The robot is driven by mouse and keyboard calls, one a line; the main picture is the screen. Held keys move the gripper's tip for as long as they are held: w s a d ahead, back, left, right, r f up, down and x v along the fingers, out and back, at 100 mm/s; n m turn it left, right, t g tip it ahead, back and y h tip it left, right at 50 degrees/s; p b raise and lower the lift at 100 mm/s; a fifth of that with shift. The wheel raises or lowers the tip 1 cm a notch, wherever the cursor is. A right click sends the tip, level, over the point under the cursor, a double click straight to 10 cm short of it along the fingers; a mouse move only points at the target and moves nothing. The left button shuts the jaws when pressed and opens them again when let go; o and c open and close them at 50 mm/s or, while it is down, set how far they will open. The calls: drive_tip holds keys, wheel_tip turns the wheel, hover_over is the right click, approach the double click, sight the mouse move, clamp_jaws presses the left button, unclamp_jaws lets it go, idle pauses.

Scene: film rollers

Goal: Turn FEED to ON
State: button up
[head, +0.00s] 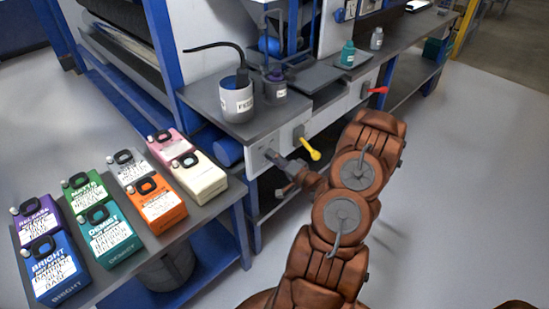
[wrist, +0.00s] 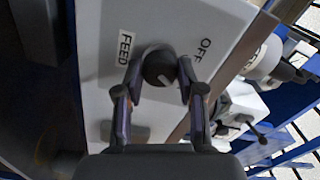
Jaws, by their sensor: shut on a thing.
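The FEED knob (wrist: 159,66) is round and black, on a pale panel in the wrist view. A white FEED label (wrist: 125,48) is to its left, and the word OFF (wrist: 203,50) is at its upper right. A small light mark shows on the knob's lower right part. No ON marking shows clearly. My gripper (wrist: 160,72) is shut on the knob, one finger on each side. In the head view my gripper (head: 272,157) is at the front panel under the bench, left of the yellow handle, and it hides the knob.
A yellow handle (head: 312,152) and a red handle (head: 377,90) stick out of the bench front. A grey container (head: 237,98) with a hose stands on the bench above. Several coloured ink cans, including an orange one (head: 158,203), stand on the left table. The floor at right is clear.

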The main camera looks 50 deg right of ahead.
drive_tip(key=o, duration=1.1)
drive_tip(key=shift+o, duration=0.2)
drive_tip(key=s, duration=1.2)
drive_tip(key=shift+a, duration=0.15)
